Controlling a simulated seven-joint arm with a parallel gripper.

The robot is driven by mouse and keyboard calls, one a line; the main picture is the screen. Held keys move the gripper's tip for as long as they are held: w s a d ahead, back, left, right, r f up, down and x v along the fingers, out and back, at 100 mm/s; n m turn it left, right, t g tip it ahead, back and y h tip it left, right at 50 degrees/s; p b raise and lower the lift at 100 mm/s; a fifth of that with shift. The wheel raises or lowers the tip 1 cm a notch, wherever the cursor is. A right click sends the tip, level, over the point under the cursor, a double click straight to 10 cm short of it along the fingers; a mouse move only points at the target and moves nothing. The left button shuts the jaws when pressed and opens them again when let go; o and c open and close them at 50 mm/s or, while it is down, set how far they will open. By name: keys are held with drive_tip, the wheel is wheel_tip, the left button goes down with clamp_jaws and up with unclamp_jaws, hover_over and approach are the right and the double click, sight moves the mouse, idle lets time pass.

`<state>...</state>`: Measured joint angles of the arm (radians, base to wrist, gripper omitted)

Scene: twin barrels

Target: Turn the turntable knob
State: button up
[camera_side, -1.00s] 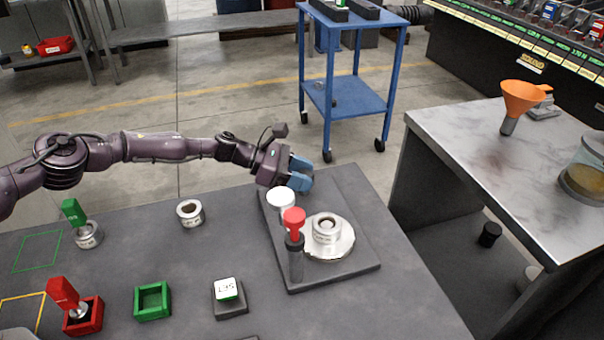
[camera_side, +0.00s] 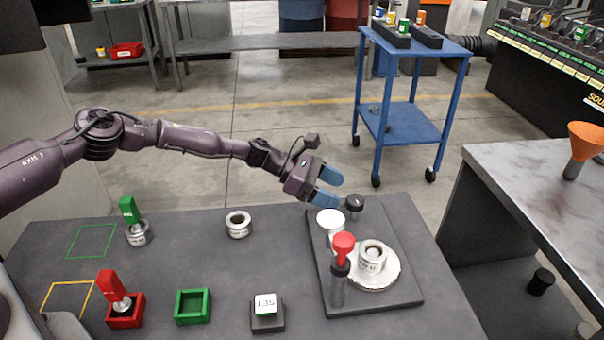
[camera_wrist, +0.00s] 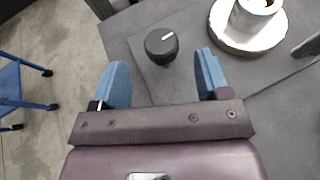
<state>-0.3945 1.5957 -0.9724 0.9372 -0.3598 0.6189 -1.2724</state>
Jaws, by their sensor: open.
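The black turntable knob (camera_side: 355,203) stands on the far edge of the dark base plate (camera_side: 400,292). In the wrist view the knob (camera_wrist: 161,45) has a white pointer line and sits ahead of the fingertips, between their lines. My gripper (camera_side: 333,188) is open and empty, with blue fingers, just left of the knob and apart from it. It also shows in the wrist view (camera_wrist: 160,65). The round silver turntable (camera_side: 374,277) carries a metal ring-shaped cup (camera_side: 372,257). It also shows in the wrist view (camera_wrist: 246,38).
A red-topped post (camera_side: 342,262) and a white-topped cylinder (camera_side: 330,222) stand on the plate beside the turntable. A metal cup (camera_side: 238,224), green tray (camera_side: 192,306), red tray (camera_side: 125,311) and white-topped block (camera_side: 266,312) are on the table. A blue cart (camera_side: 408,122) stands behind.

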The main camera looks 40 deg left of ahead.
drive_tip(key=v, duration=0.8)
drive_tip(key=shift+d, duration=0.1)
drive_tip(key=m+g+y, duration=0.1)
drive_tip(key=m+y, duration=1)
drive_tip(key=m, duration=1.4)
approach(355, 199)
drive_tip(key=x, duration=0.9)
drive_tip(key=shift+f, duration=0.25)
drive_tip(key=c, duration=0.9)
